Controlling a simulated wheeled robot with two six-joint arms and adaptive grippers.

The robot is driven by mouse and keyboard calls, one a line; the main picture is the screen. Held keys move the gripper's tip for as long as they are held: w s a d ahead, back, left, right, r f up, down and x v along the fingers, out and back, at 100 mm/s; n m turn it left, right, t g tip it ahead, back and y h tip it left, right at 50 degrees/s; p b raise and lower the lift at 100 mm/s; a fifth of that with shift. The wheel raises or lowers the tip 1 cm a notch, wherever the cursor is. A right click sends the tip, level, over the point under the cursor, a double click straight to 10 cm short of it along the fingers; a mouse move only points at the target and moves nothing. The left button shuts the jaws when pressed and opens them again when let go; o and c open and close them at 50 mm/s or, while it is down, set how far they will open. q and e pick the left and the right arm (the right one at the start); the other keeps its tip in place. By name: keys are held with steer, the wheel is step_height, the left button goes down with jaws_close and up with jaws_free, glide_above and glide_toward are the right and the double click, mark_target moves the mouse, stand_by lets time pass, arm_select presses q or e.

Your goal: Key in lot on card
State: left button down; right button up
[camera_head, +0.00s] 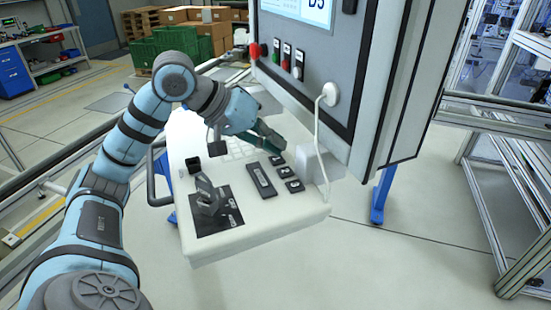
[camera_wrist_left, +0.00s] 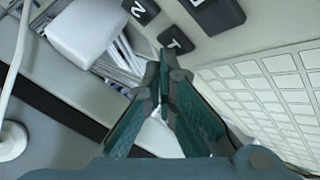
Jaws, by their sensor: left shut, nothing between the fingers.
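A white sloped console carries a pale keyboard (camera_head: 236,153), whose blank-looking white keys also show in the left wrist view (camera_wrist_left: 275,88). Black lettered keys (camera_head: 285,172) sit to its right; one reads like "T" in the left wrist view (camera_wrist_left: 176,41). A screen (camera_head: 300,8) on the grey cabinet shows part of a text ending like "D5". A dark stand (camera_head: 207,196) sits on a black mat; I cannot tell whether it holds the card. My left gripper (camera_head: 279,146) is shut and empty, above the keyboard's right side by the black keys. My right gripper is not in view.
The cabinet (camera_head: 345,70) with red, green and black controls overhangs the console's far right. A white cable (camera_head: 319,140) hangs down near a white block (camera_head: 319,165). A long black bar (camera_head: 262,180) lies between the mat and the lettered keys. Railings stand left.

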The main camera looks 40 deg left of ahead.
arm_select(q)
steer(key=shift+f+b, duration=0.35)
steer(key=shift+f, duration=0.15)
stand_by(0.7)
steer(key=shift+r+p, duration=0.95)
steer(key=shift+p, duration=0.15)
step_height(320, 180, up, 5)
steer(key=p, duration=0.5)
steer(key=shift+r+p, duration=0.15)
steer(key=shift+p, duration=0.25)
